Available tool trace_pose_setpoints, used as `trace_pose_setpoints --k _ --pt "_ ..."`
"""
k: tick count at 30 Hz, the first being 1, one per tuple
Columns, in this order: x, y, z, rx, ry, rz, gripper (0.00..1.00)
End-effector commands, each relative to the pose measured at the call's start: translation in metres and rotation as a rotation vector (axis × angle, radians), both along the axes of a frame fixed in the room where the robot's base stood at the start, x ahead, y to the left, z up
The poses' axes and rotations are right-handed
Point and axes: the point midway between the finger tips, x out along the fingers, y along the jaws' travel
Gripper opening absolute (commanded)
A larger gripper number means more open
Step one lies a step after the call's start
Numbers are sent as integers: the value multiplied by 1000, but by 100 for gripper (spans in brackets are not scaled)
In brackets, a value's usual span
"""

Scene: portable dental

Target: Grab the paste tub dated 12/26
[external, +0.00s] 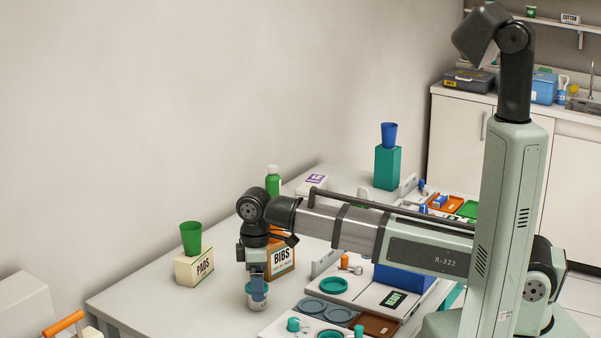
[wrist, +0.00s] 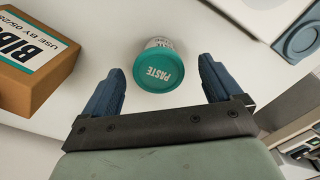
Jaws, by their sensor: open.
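A paste tub with a teal lid marked PASTE (wrist: 159,66) stands on the white table in the wrist view. Its side label is mostly hidden under the lid, and I cannot read a date on it. My gripper (wrist: 160,82) is open, with one blue finger on each side of the tub and gaps between. In the external view my gripper (external: 258,286) points down at the tub (external: 254,301), which is partly hidden behind the fingers.
A BIBS box (wrist: 35,60) stands close to the left in the wrist view. A PADS box (external: 194,267) with a green cup on it stands further left in the external view. Trays with teal and grey dishes (external: 326,310) lie to the right.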

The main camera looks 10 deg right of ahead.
Motion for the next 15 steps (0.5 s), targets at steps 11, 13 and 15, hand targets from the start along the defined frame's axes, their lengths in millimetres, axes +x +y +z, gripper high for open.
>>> trace_pose_setpoints --k 11,13,15 --pt "2 0 -39 -1 0 0 92" --pt "2 0 -40 0 0 0 92" --pt "2 0 -40 0 0 0 92"
